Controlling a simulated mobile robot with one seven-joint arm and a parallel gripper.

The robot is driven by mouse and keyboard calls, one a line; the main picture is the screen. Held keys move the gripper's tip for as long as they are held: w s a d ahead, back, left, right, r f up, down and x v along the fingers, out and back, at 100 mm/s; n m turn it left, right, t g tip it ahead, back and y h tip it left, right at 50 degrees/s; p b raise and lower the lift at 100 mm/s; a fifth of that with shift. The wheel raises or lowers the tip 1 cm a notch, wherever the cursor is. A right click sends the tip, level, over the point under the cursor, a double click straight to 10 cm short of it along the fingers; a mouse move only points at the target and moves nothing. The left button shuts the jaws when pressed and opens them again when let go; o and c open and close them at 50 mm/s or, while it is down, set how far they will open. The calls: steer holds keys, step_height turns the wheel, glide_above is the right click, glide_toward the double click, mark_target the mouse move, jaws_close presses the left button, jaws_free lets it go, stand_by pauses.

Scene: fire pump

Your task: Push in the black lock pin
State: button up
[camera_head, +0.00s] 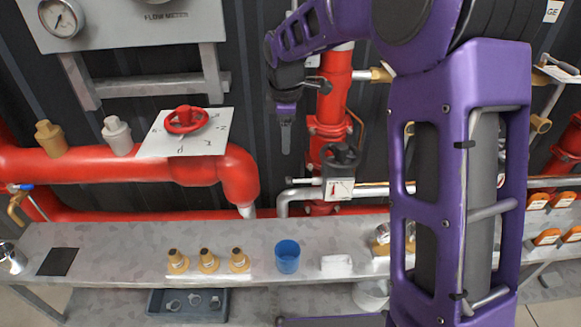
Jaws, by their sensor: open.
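A black knob-like handwheel (341,156) sits above a small white plate (340,189) with a dial marking, in front of the vertical red pipe. I cannot make out a separate black lock pin; it is too small to tell or hidden. My gripper (286,136) is open and points down, left of the red pipe and apart from it. It is left of the black handwheel and slightly higher in the picture. The gripper is seen edge-on, so its fingers overlap, and nothing shows between them.
A red handwheel (186,120) on a lettered plate stands left on the red pipe. The grey bench (110,250) holds several brass fittings (208,260), a blue cup (287,256) and a white block (336,265). My arm hides much of the right side.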

mark_target(287, 178)
steer(key=b+x, duration=0.1)
steer(key=x, duration=1.6)
steer(key=shift+s+d+f, duration=0.1)
steer(key=shift+f, duration=0.25)
jaws_close()
stand_by(0.6)
